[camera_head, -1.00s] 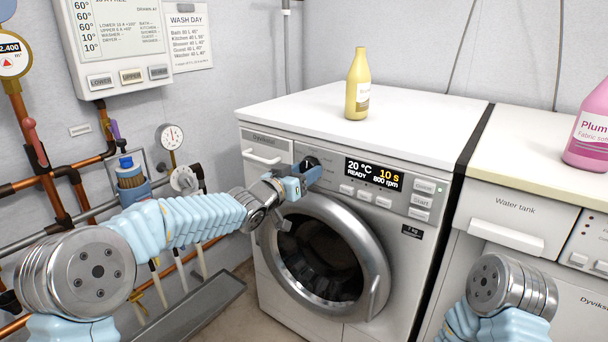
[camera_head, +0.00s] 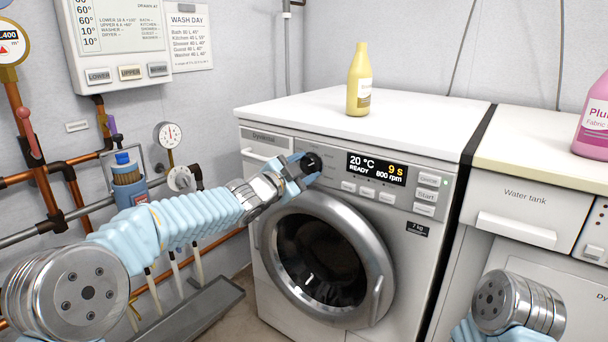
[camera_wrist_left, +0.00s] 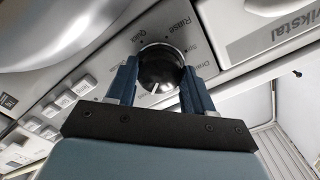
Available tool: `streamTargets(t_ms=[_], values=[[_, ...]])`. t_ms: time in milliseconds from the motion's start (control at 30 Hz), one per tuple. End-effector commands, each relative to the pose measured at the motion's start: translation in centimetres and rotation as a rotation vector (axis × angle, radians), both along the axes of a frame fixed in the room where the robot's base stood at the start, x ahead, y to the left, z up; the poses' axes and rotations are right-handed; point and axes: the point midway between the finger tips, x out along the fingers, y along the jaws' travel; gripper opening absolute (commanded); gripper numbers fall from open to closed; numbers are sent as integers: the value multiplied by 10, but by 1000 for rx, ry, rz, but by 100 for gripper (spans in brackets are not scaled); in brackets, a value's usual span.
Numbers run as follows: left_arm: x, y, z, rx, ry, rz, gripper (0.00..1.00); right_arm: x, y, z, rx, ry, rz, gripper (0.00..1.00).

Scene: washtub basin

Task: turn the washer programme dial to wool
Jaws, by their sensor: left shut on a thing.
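The washer (camera_head: 335,200) stands ahead, with a white top and a round glass door. Its dark programme dial (camera_head: 312,162) sits on the front panel left of the display (camera_head: 376,168), which reads 20 °C, READY, 9 s, 800 rpm. My left gripper (camera_head: 305,168) is at the dial. In the left wrist view, its two blue fingers are closed on both sides of the dial (camera_wrist_left: 161,68), and a white mark shows at the dial's lower edge. My right gripper is out of view; only part of that arm shows.
A yellow bottle (camera_head: 358,80) stands on the washer top. The door handle (camera_head: 377,298) sticks out below the panel. A neighbouring machine with a water tank drawer (camera_head: 520,215) and a pink bottle (camera_head: 592,125) is at right. Pipes and gauges (camera_head: 168,135) line the left wall.

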Motion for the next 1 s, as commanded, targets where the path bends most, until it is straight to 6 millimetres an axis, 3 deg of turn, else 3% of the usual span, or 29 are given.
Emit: streamTargets(t_ms=[500, 1000], values=[[0, 0, -2, 356, -256, -1, 22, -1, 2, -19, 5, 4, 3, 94], [0, 0, -1, 493, -354, -1, 22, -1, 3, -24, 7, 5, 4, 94]])
